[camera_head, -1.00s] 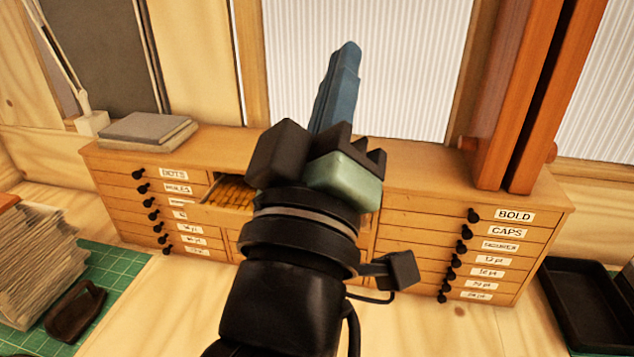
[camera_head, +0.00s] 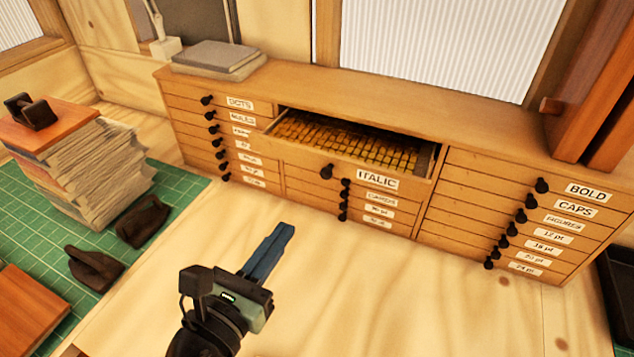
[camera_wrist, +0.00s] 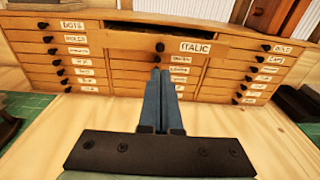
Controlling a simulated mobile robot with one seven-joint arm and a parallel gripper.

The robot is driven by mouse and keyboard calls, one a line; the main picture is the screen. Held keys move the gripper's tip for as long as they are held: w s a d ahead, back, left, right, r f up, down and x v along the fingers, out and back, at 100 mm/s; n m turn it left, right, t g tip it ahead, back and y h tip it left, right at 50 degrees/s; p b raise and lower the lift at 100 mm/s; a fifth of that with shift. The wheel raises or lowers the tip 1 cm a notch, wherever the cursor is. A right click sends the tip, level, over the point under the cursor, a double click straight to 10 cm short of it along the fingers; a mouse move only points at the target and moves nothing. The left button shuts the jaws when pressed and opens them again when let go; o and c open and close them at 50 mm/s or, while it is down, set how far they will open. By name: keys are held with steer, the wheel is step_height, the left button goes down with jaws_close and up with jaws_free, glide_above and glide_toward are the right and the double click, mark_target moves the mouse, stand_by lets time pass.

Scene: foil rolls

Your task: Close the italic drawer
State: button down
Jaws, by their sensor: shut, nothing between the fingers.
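The italic drawer (camera_head: 340,172) is the top one in the middle column of a wooden cabinet (camera_head: 400,95). It stands pulled out, and small yellow pieces show inside it. Its front carries an ITALIC label (camera_head: 376,180) and a dark round knob (camera_head: 327,171). In the wrist view, the drawer front (camera_wrist: 135,44) lies ahead, beyond my fingertips. My gripper (camera_head: 284,232) is shut and empty, with its blue fingers together. It is over the bare wooden top in front of the cabinet, apart from the drawer. It also shows in the wrist view (camera_wrist: 159,72).
The left and right drawer columns look shut, with knobs sticking out. A paper stack (camera_head: 90,165) and dark holders stand on a green mat (camera_head: 40,212) at left. Grey books (camera_head: 218,57) lie on the cabinet. The wooden top (camera_head: 370,285) before the cabinet is clear.

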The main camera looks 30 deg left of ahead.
mark_target(325, 175)
steer(key=w+p, duration=0.1)
steer(key=w, duration=0.3)
steer(key=w+p, duration=0.1)
steer(key=w, duration=0.3)
steer(key=w+f, duration=0.1)
steer(key=w, duration=0.3)
steer(key=shift+w+a+p, duration=0.1)
steer(key=shift+w+p, duration=0.25)
steer(key=shift+p, duration=0.05)
